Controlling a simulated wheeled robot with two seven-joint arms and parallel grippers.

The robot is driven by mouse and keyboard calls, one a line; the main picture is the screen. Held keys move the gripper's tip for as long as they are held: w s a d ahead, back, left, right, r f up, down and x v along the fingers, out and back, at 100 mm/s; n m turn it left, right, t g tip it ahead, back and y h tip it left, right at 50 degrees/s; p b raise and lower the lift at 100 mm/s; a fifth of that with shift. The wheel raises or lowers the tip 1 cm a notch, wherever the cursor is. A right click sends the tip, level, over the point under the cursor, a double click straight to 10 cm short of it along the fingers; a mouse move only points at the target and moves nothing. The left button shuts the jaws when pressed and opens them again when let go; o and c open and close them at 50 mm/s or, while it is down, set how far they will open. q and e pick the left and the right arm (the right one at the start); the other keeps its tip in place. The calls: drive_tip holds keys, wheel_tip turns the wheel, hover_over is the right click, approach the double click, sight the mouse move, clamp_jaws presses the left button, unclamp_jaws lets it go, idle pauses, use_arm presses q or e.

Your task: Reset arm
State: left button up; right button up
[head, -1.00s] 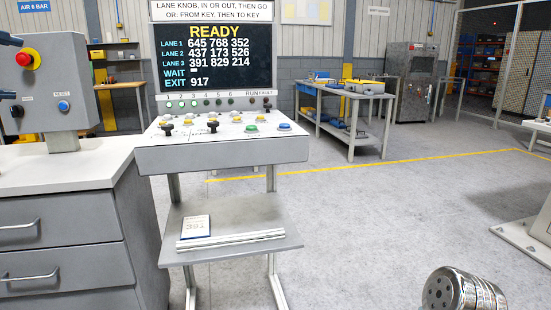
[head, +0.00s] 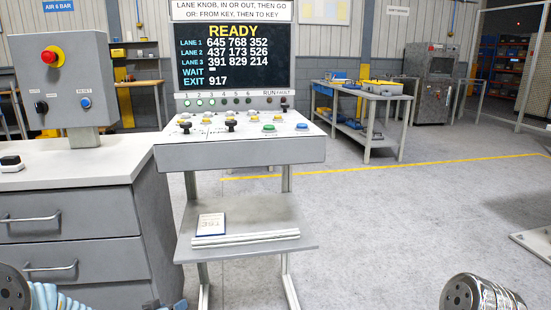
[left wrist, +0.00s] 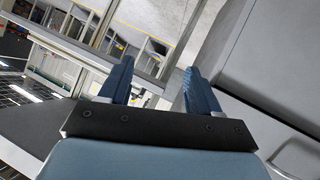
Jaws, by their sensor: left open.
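My left gripper (left wrist: 155,88) shows in the left wrist view with its two blue fingers spread apart and nothing between them. In the head view only a small part of it (head: 165,304) shows at the bottom edge, low beside the grey drawer cabinet (head: 65,232). A piece of my left arm shows at the bottom left corner. My right gripper is not in view; a shiny round arm part of mine shows at the bottom right.
A control console (head: 240,152) with knobs and buttons stands ahead under a display (head: 234,58) reading READY. A grey box (head: 72,85) with a red button stands on the cabinet. A workbench (head: 378,97) stands further back.

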use_arm(q)
drive_tip(key=s+d+f+g+h, duration=0.2)
drive_tip(key=s+d+f+g, duration=0.4)
drive_tip(key=s+d+f, duration=0.75)
drive_tip(key=s+d+f+m+g, duration=0.1)
drive_tip(key=s+d+f+g, duration=0.4)
drive_tip(key=s+d, duration=0.4)
drive_tip(key=s, duration=0.4)
drive_tip(key=shift+d+h, duration=0.2)
drive_tip(key=shift+h, duration=0.2)
drive_tip(key=shift+f, duration=0.1)
